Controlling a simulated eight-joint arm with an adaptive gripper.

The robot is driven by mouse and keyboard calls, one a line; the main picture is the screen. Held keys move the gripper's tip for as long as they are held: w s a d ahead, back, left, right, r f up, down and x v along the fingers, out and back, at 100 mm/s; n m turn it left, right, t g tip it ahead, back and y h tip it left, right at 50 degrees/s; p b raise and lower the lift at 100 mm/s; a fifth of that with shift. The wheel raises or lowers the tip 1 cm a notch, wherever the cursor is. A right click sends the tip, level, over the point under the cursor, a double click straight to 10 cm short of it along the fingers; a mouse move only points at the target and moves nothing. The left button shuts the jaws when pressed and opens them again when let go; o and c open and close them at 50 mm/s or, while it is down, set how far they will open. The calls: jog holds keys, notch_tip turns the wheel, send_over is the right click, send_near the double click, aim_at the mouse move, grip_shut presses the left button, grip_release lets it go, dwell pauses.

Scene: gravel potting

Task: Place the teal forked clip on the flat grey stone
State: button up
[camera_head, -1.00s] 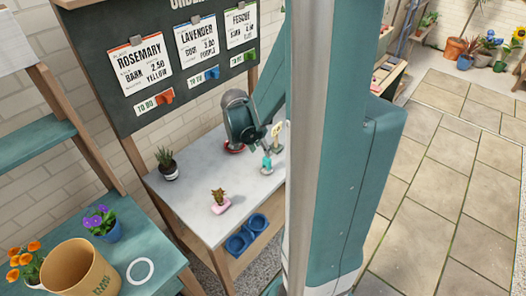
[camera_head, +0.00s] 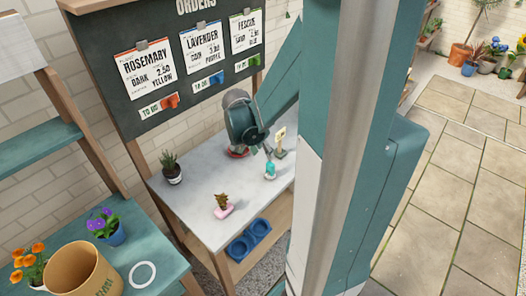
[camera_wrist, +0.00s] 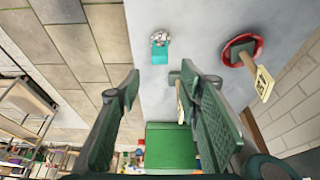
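A small teal object (camera_head: 270,168), likely the teal forked clip, stands on the pale bench top with a whitish part at its base. It also shows in the wrist view (camera_wrist: 159,52), beside a pale grey-white lump (camera_wrist: 160,33). Its fork is too small to make out. I cannot tell for certain which item is the flat grey stone; a small dark base (camera_head: 280,153) under a yellow tag is seen just right of the teal object. My gripper (camera_wrist: 160,85) is open, its fingers apart with nothing held between them. In the head view it hangs above and left of the teal object.
A potted succulent (camera_head: 171,168) and a pink piece with a brown plant (camera_head: 222,208) stand further left on the bench. Blue bowls (camera_head: 248,240) sit below the front edge.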

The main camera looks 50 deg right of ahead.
jog(key=w+a+r+n+t+y, duration=0.1)
jog(key=a+r+n+t, duration=0.1)
jog(key=a+r+n, duration=0.45)
jog(key=w+a+r+n+t, duration=0.1)
jog(key=a+r+n+t, duration=0.15)
jog(key=a, duration=0.75)
jog(key=s+a+r+n+t+y, duration=0.1)
jog(key=s+a+r+n, duration=0.1)
jog(key=a, duration=0.4)
jog(key=s+a+r+n+y, duration=0.1)
jog(key=s+a+r+n, duration=0.1)
jog(key=a, duration=0.4)
jog(key=s+a+r+n+t+y, duration=0.1)
jog(key=s+a+r+n, duration=0.1)
jog(key=a+n, duration=0.3)
jog(key=shift+a+r+t, duration=0.35)
jog(key=shift+a+r, duration=0.45)
jog(key=shift+a, duration=0.1)
jog(key=shift+s, duration=0.1)
jog(key=shift+f+b, duration=0.45)
